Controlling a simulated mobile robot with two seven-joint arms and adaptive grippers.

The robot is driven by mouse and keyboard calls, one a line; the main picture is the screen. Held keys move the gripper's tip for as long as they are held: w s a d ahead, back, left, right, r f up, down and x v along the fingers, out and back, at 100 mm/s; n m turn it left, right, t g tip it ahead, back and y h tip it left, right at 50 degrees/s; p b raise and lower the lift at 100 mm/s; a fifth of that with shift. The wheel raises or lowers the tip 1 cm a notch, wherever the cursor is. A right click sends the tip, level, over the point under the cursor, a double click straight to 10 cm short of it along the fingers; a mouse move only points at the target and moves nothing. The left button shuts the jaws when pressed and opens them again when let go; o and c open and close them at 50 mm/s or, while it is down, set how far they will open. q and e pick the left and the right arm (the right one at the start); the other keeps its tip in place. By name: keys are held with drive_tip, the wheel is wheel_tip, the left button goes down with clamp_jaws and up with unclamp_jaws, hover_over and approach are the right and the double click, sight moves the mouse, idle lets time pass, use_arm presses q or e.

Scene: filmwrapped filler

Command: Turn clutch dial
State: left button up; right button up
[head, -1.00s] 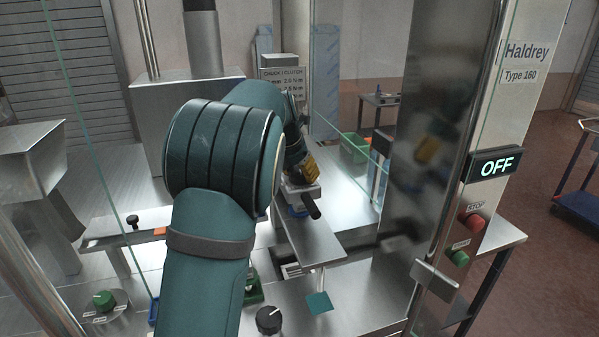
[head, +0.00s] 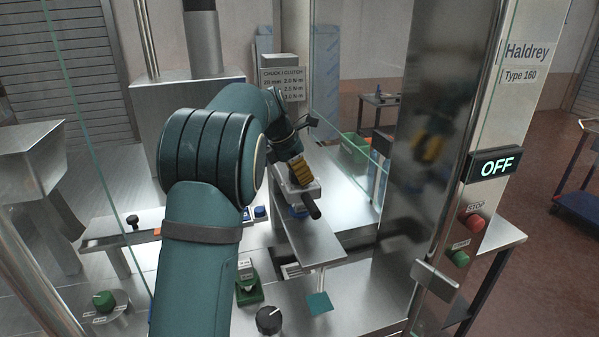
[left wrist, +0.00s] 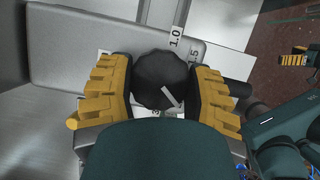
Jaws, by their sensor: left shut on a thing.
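The black clutch dial (left wrist: 160,78) shows in the left wrist view, a round knob with a pale pointer mark toward the lower right. Labels beside it read 1.0 and 1.5; another label is partly covered. My left gripper (left wrist: 161,88) has its yellow-padded fingers on either side of the dial, shut on it. In the head view my left gripper (head: 300,170) is over a grey head with a black handle (head: 312,208), and the dial is hidden. Yellow pads of what looks like my right gripper (left wrist: 295,60) show at the right edge of the wrist view, jaws unclear.
A chuck/clutch sign (head: 283,84) hangs behind my arm. Clear glass panels and a steel column (head: 425,120) flank the work area. The display (head: 496,165) reads OFF, above a red stop button (head: 473,221). Another black knob (head: 269,320) and a green knob (head: 104,301) are in front.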

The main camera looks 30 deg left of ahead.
idle(0.3)
use_arm(q)
drive_tip(key=o, duration=1.2)
drive_tip(key=v, duration=1.2)
drive_tip(key=shift+w, duration=0.1)
